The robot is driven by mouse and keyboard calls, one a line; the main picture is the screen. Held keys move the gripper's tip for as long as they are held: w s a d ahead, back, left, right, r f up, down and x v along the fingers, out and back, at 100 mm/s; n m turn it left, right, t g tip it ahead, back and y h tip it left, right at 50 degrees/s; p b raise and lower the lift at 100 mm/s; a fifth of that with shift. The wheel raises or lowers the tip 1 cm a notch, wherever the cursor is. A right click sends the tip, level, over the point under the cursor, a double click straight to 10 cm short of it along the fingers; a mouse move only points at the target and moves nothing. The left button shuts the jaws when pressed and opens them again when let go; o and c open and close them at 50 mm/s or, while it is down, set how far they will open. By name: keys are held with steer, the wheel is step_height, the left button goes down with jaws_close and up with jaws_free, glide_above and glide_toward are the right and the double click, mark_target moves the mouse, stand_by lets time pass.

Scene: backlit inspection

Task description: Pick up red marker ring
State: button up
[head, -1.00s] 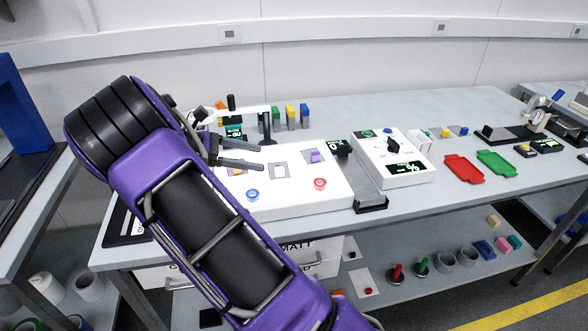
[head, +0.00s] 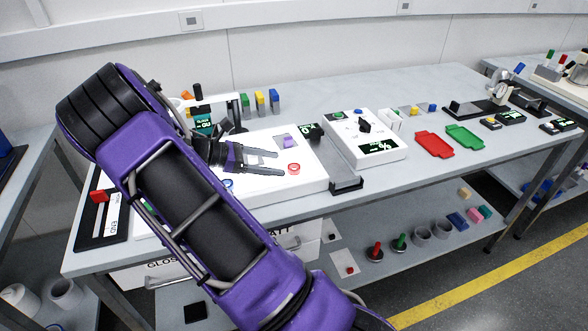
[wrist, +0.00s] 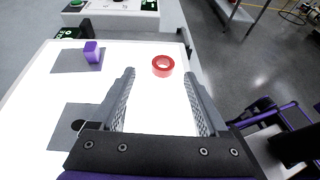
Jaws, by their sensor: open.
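The red marker ring (head: 294,169) lies on the white lit panel (head: 313,183) near its right front part. In the wrist view the ring (wrist: 163,66) lies flat, ahead of the fingertips and between their lines. A purple block (wrist: 92,51) stands on a grey square to its left. My gripper (head: 278,162) is open and empty, low over the panel, with its fingertips just left of the ring. In the wrist view my gripper (wrist: 160,75) shows both fingers apart with bare panel between them. A blue ring (head: 228,183) is partly hidden by my arm.
A white box with a black knob (head: 364,126) stands right of the panel. Red (head: 434,144) and green (head: 465,137) trays lie further right. Yellow and blue blocks (head: 274,98) stand behind the panel. In the wrist view the panel's right edge drops to open floor.

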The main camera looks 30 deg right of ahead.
mark_target(293, 166)
steer(key=x, duration=0.5)
steer(key=shift+s+a+r, duration=0.1)
steer(key=shift+s+r, duration=0.05)
steer(key=shift+s, duration=0.1)
jaws_close()
